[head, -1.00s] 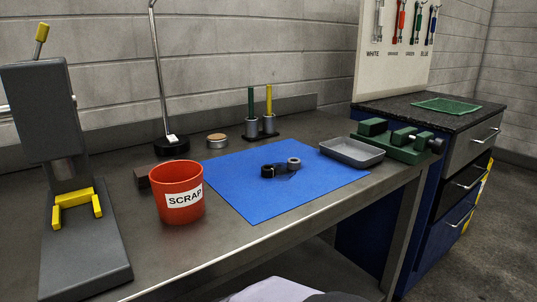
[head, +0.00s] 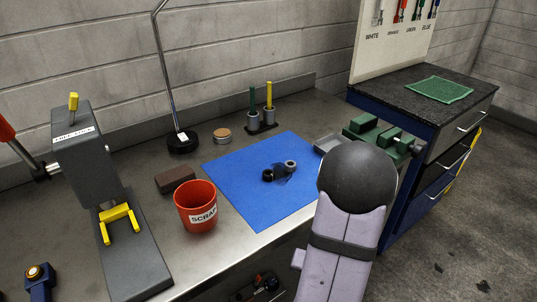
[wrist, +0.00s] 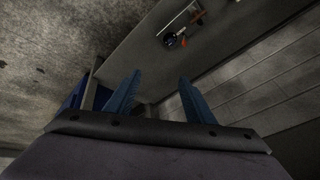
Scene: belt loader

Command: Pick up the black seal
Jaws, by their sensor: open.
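A small black ring-shaped part (head: 267,175), which looks like the black seal, lies on the blue mat (head: 240,190) on the bench. A grey ring (head: 290,166) lies close to its right, with a dark, see-through flat piece (head: 281,175) beside them. My gripper (wrist: 158,78) shows in the wrist view with its two blue fingers wide apart and nothing between them. It is away from the mat and does not show in the head view, where only my arm appears at the right. I cannot make out the seal in the wrist view.
A red SCRAP bin (head: 196,207) stands left of the mat, by a brown block (head: 175,179) and a grey press (head: 95,160). A lamp base (head: 182,143) and a post stand (head: 262,124) are behind. A grey tray (head: 325,143) and green vise (head: 372,130) are right, partly behind my arm.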

